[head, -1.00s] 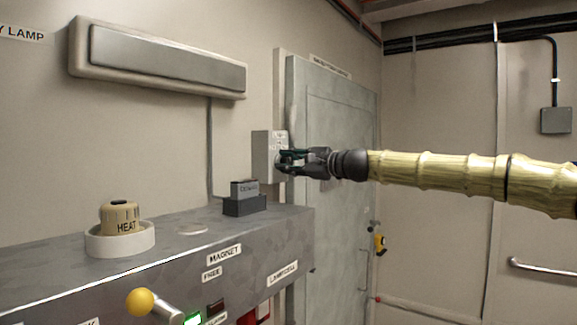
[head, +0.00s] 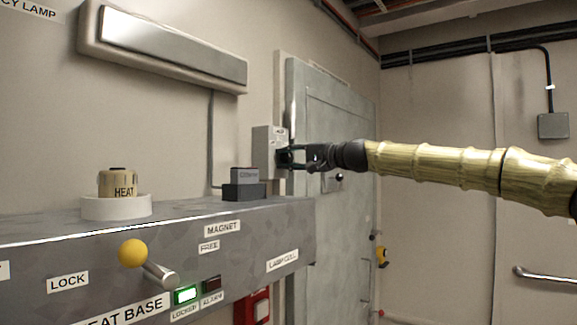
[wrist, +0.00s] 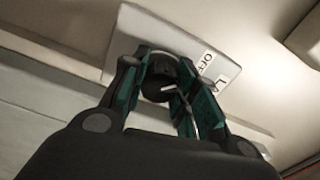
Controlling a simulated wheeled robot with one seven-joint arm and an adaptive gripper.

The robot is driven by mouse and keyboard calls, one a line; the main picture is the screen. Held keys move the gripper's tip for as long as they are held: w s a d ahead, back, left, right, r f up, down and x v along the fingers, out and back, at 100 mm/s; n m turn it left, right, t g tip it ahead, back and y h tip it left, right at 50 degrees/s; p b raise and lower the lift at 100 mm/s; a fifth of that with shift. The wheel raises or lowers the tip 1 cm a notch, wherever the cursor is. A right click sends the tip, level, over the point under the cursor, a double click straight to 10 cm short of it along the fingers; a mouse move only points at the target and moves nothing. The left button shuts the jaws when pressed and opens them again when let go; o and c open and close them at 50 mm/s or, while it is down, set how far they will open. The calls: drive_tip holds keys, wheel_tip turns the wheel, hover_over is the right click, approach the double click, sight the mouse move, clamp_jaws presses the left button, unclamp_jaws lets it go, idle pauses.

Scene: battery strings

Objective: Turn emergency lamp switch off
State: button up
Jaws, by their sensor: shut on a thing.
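The switch is a light grey box (head: 263,148) on the wall beside the door; it also fills the upper middle of the wrist view (wrist: 215,52), with small labels partly readable as "L" and "OFF". A dark round knob (wrist: 158,76) sits on its face. My gripper (head: 288,158) reaches in from the right, and its green-padded fingers are on both sides of the knob in the wrist view (wrist: 165,95), shut on it. The knob's exact setting is hidden. The emergency lamp (head: 165,55), a long grey fixture, hangs on the wall at upper left under a cut-off "LAMP" label.
A metal shelf (head: 255,225) below carries a HEAT canister (head: 118,184) in a white ring and a small dark block (head: 244,192). A yellow-ball lever (head: 133,253) sticks out of its front. The grey door (head: 335,230) is close behind my gripper.

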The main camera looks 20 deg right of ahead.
drive_tip(key=shift+d+n, duration=0.1)
drive_tip(key=shift+n, duration=0.2)
drive_tip(key=o, duration=1)
drive_tip(key=shift+c, duration=0.2)
